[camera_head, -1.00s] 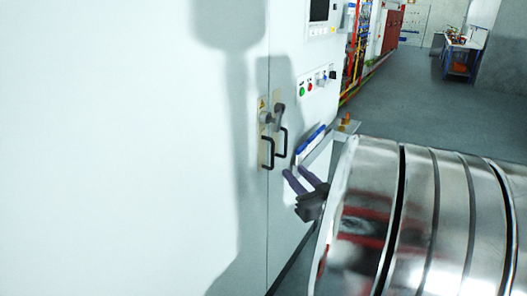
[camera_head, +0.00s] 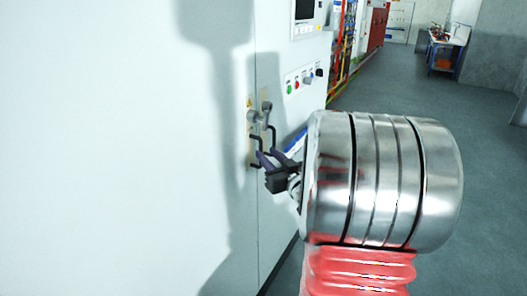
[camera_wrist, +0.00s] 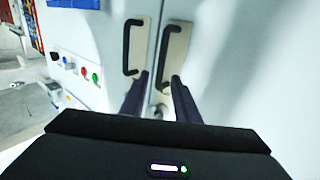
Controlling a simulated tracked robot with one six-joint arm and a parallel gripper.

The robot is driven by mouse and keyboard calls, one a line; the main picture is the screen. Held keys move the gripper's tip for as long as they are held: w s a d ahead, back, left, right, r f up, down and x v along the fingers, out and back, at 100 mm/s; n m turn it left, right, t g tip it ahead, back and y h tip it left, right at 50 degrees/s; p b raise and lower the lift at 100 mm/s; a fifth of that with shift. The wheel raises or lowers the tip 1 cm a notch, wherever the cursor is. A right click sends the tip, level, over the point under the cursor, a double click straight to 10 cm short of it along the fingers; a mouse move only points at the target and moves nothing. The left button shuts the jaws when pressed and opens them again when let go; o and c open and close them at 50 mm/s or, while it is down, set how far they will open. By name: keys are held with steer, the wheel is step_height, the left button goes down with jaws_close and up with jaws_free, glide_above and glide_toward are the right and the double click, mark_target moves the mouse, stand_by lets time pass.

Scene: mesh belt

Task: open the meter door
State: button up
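The white meter door (camera_head: 130,150) fills the left of the head view and looks shut, with a thin vertical seam at its right edge. Two black bar handles on pale plates flank the seam: the left handle (camera_head: 255,148) and the right handle (camera_head: 272,125). Both handles also show in the wrist view, one at left (camera_wrist: 127,48) and one at right (camera_wrist: 162,58). My gripper (camera_head: 274,156) is open, close in front of the lower handle ends. In the wrist view its fingertips (camera_wrist: 160,80) are apart, near the right handle's lower end. Contact cannot be told.
A control panel (camera_head: 303,80) with coloured buttons and a screen (camera_head: 305,10) are right of the handles. Red and yellow pipes (camera_head: 342,60) run along the wall behind. A workbench (camera_head: 446,48) stands far back right. The floor (camera_head: 410,95) between is clear.

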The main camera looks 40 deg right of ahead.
mark_target(261, 149)
steer(key=shift+x, duration=1.9)
steer(key=shift+c, duration=0.3)
jaws_close()
